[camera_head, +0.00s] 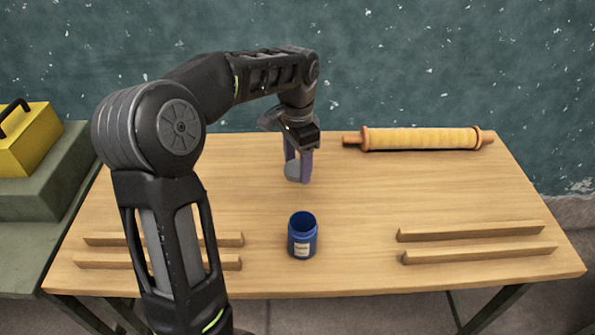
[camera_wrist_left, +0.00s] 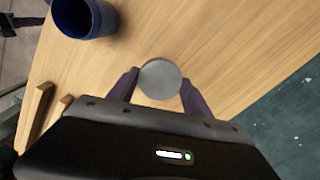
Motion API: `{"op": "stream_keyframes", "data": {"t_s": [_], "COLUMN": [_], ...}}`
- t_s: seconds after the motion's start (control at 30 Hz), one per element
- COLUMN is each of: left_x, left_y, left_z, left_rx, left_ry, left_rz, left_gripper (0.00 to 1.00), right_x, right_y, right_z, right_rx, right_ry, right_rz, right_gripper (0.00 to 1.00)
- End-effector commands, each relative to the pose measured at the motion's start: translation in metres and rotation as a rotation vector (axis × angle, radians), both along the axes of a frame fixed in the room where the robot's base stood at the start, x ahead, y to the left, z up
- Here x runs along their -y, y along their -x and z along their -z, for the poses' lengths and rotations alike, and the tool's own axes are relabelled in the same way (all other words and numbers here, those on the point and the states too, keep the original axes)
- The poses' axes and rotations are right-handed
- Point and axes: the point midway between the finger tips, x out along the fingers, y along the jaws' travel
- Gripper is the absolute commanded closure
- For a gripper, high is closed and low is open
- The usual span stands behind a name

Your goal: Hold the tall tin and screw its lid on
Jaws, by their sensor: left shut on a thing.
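The tall tin (camera_head: 303,236) is dark blue with a pale label, and stands upright and open-topped near the front middle of the table. It also shows at the top left of the left wrist view (camera_wrist_left: 84,18). My left gripper (camera_head: 298,178) is behind the tin, apart from it, with its fingers pointing down. It is shut on a round grey lid (camera_wrist_left: 160,80), which sits between the two fingertips. The lid shows partly in the head view (camera_head: 292,170). My right gripper does not show in the head view.
Pairs of wooden strips lie at the front left (camera_head: 215,240) and front right (camera_head: 470,233). A yellow box (camera_head: 30,140) stands on a green surface at the left. The table's middle is clear.

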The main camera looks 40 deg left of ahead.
Motion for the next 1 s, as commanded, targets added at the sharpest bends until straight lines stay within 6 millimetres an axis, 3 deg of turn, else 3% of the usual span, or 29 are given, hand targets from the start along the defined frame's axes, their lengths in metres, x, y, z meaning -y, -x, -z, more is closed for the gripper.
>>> {"op": "stream_keyframes", "data": {"t_s": [0.67, 0.77, 1.0], "left_x": [0.007, 0.027, 0.115], "left_y": [-0.003, -0.011, -0.035], "left_z": [0.003, 0.012, 0.046], "left_rx": [0.0, -0.002, -0.004], "left_ry": [0.001, 0.004, 0.003], "left_rz": [-0.013, -0.056, -0.276], "left_gripper": [0.8, 0.8, 0.8], "right_x": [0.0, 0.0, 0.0], "right_y": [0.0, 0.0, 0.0], "right_z": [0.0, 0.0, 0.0], "right_rx": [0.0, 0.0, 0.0], "right_ry": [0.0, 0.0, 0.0], "right_rz": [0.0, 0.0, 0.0], "right_gripper": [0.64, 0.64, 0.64]}}
